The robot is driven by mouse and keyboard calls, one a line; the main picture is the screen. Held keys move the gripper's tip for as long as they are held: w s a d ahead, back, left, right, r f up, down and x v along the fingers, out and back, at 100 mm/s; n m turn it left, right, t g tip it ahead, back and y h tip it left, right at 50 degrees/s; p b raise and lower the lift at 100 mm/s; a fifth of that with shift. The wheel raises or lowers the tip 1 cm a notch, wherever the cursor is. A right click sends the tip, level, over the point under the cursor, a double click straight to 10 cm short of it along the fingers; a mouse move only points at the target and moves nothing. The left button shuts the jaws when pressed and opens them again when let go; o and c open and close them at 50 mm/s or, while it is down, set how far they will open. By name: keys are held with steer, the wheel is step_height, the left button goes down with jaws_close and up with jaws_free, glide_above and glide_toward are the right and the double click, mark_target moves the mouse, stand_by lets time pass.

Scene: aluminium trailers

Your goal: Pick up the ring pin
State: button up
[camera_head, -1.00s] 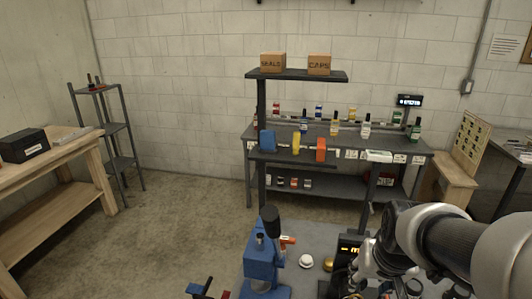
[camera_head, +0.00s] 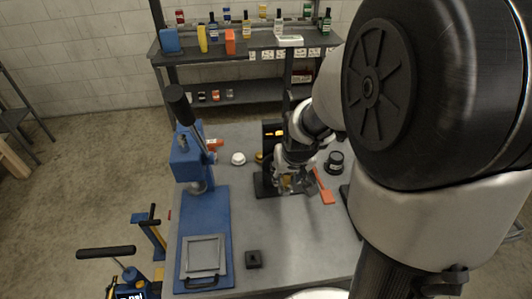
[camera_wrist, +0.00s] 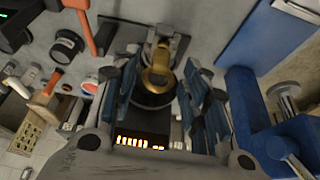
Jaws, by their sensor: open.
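A gold ring-shaped piece, which looks like the ring pin (camera_wrist: 158,78), shows in the wrist view on a dark device with an orange lit display (camera_wrist: 138,142). My gripper (camera_wrist: 160,90) is open, with one blue-grey finger on each side of the ring. I cannot tell whether either finger touches it. In the head view my gripper (camera_head: 290,184) is low over the grey bench (camera_head: 310,245), in front of the display device (camera_head: 270,135). The ring is mostly hidden there by my gripper.
A blue lever press (camera_head: 203,225) stands left of my gripper. An orange-handled tool (camera_head: 323,190) and a black round part (camera_head: 334,161) lie to the right. A small black block (camera_head: 254,259) sits in front. A shelf with bottles (camera_head: 240,45) stands behind.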

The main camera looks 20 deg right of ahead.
mark_target(286, 187)
steer(key=x, duration=0.3)
steer(key=shift+b, duration=0.3)
steer(key=shift+s+r, duration=0.1)
steer(key=shift+c, duration=0.2)
steer(key=c, duration=0.9)
